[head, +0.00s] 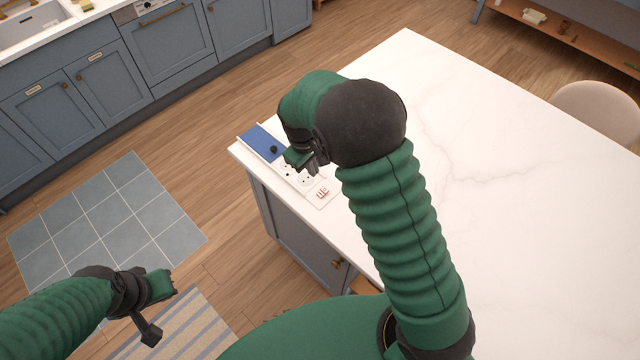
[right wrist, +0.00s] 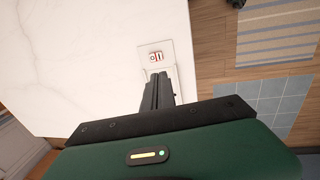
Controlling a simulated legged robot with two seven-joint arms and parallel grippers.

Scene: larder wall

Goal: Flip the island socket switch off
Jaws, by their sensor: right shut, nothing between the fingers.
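The island socket strip (head: 318,201) is a white plate along the left edge of the white island top. Its switch (head: 322,192), with red markings, is at the near end, beside round sockets (head: 306,180). In the right wrist view the switch (right wrist: 155,57) shows just beyond the fingertips, with a small visible gap. I cannot tell which way it is set. My right gripper (head: 306,168) is shut and empty above the strip; its closed fingers (right wrist: 157,78) point toward the switch. My left gripper (head: 162,308) is open and empty over the floor.
A blue panel (head: 259,140) with a black knob (head: 274,149) is at the strip's far end. The island top (head: 490,130) is otherwise clear. A beige chair (head: 598,112) stands at the right. Blue cabinets (head: 110,80) line the back left.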

